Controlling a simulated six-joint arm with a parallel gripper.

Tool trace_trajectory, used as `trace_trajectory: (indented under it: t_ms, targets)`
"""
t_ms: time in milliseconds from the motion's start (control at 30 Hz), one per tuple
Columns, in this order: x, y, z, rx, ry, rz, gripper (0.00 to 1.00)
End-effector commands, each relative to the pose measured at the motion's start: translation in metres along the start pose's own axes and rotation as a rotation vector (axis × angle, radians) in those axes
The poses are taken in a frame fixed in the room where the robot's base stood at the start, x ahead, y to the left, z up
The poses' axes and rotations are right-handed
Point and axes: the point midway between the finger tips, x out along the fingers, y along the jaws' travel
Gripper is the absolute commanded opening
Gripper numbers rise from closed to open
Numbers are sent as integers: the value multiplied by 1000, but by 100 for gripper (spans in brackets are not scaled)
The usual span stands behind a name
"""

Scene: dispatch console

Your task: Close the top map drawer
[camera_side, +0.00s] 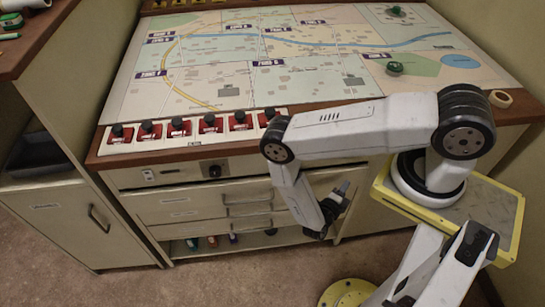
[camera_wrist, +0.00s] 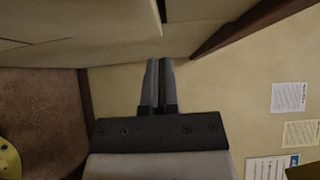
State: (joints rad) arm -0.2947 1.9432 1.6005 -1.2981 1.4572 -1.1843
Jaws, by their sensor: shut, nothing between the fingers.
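The top map drawer (camera_side: 190,200) is the uppermost of the stacked cream drawers under the map table, below the control strip. It has a label at left and a slim handle (camera_side: 250,197) at right. How far it stands out from the cabinet is hard to tell. My gripper (camera_side: 344,187) is to the right of the drawer stack, apart from the drawer handle, its fingers tilted up and right. In the wrist view my gripper (camera_wrist: 157,82) has its two grey fingers together and empty. Pale cabinet panels (camera_wrist: 85,25) show beyond them at upper left.
The map table (camera_side: 290,65) has a wooden front edge and a row of red switches (camera_side: 180,128). More drawers (camera_side: 200,230) and an open shelf with small coloured items lie below. A side cabinet (camera_side: 75,220) stands at left. The wrist view shows papers (camera_wrist: 289,97) on a wall.

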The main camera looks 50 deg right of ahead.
Motion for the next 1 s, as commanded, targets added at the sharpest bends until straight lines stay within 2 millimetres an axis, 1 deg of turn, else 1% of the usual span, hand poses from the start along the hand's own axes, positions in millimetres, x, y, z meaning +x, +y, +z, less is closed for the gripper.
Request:
trace_trajectory:
  t_ms: [567,1000]
  targets:
    - [-48,0,1,1,-4,1,0]
    - [-88,0,1,2,-3,1,0]
